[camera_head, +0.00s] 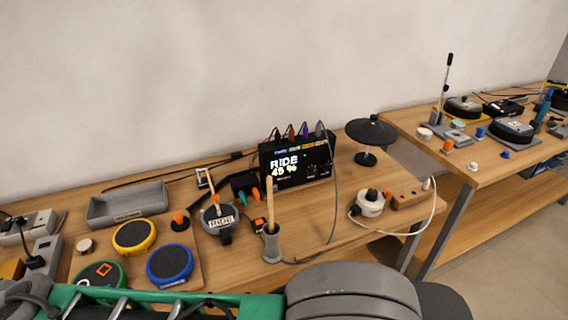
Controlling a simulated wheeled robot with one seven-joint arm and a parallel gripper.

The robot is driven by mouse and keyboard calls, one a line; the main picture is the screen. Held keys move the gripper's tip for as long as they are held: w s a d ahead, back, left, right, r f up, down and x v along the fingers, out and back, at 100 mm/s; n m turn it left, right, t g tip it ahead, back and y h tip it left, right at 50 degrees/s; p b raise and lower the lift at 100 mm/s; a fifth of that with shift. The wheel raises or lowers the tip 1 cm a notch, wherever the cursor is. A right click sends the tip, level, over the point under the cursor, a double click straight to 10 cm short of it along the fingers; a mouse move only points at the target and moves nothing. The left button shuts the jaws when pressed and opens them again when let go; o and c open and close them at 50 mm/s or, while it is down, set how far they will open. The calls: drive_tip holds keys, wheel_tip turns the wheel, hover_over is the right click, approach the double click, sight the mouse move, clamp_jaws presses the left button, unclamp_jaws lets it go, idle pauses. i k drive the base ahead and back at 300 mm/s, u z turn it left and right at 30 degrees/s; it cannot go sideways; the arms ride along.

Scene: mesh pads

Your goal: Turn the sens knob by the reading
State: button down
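A black drum module (297,162) stands on the near table against the wall. Its lit screen (284,167) reads "RIDE" and "45 %". Small dark controls (313,171) sit on its face right of the screen; they are too small to tell which one is the sens knob. A grey round pad (220,219) with a "RIDE" label lies in front of the module, with a wooden stick standing over it. A black cymbal-like pad (371,132) stands on a post right of the module. I cannot make out my gripper in this view.
Yellow (134,236), blue (170,266) and green (100,275) ringed pads lie at the left near a grey tray (128,204). A grey holder (271,243) with an upright stick stands before the module. A white round device (369,204) with a cable is at right. A second table (471,172) stands beyond.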

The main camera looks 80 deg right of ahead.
sight(311, 169)
drive_tip(key=z, duration=2.95)
